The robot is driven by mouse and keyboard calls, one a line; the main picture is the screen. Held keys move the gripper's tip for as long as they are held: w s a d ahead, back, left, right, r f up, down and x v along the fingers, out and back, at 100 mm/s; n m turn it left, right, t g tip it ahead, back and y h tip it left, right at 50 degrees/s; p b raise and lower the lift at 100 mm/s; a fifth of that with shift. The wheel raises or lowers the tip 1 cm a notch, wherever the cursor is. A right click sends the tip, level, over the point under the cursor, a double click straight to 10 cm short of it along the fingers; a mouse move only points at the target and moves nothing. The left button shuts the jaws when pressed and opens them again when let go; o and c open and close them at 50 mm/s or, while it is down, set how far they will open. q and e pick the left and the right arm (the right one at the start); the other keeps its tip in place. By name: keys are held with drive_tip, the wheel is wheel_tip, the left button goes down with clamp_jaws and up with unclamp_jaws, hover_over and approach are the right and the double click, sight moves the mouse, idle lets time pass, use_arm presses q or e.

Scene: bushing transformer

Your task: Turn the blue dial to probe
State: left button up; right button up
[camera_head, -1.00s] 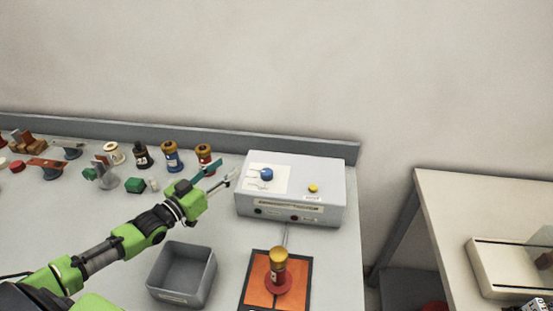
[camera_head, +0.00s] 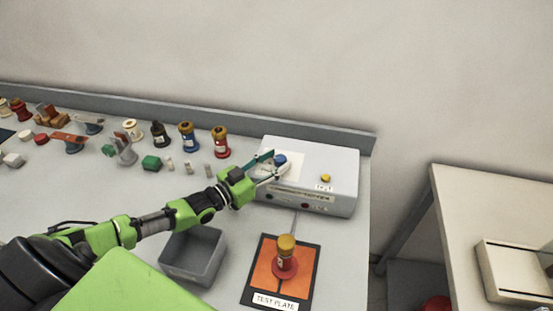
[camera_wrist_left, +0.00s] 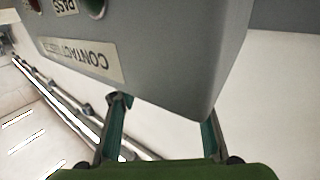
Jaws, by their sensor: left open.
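The blue dial (camera_head: 280,159) sits on top of the grey tester box (camera_head: 338,168), on a white label panel. My left gripper (camera_head: 270,167) is open at the left part of the box, with its fingertips close to the dial in the head view. The fingers partly cover the dial and its panel, and I cannot tell whether they touch it. In the left wrist view the open fingers (camera_wrist_left: 163,112) show beside the box's labelled front face (camera_wrist_left: 85,58); the dial is out of sight there. My right gripper is not in view.
A yellow button (camera_head: 326,178) is on the box's right part. In front are a test plate (camera_head: 262,292) bearing a red bushing with a yellow top (camera_head: 286,256), and a grey bin (camera_head: 210,270). Several bushings and small parts stand along the back left of the table (camera_head: 90,195).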

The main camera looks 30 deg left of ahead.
use_arm(q)
drive_tip(key=shift+w+d, duration=0.1)
drive_tip(key=shift+w, duration=0.2)
drive_tip(key=c, duration=1.1)
drive_tip(key=shift+f+b, duration=0.1)
drive_tip(key=shift+b, duration=0.35)
drive_tip(key=m+g+h+b, duration=0.1)
drive_tip(key=b, duration=0.2)
drive_tip(key=m+g+h+b, duration=0.1)
drive_tip(key=h+b, duration=0.1)
drive_tip(key=b, duration=0.2)
drive_tip(key=m+g+h+b, duration=0.1)
drive_tip(key=m+h+b, duration=0.1)
drive_tip(key=b, duration=0.2)
drive_tip(key=shift+w+a+f, duration=0.1)
drive_tip(key=shift+w+a, duration=0.15)
drive_tip(key=shift+a, duration=0.1)
drive_tip(key=m+g+h+b, duration=0.2)
drive_tip(key=g+h+b, duration=0.1)
drive_tip(key=shift+w+m, duration=0.1)
drive_tip(key=shift+m, duration=0.2)
drive_tip(key=shift+a+m+g+h+b, duration=0.1)
drive_tip(key=shift+m+g+h+b, duration=0.5)
drive_tip(key=shift+g+b, duration=0.25)
drive_tip(key=shift+r, duration=0.2)
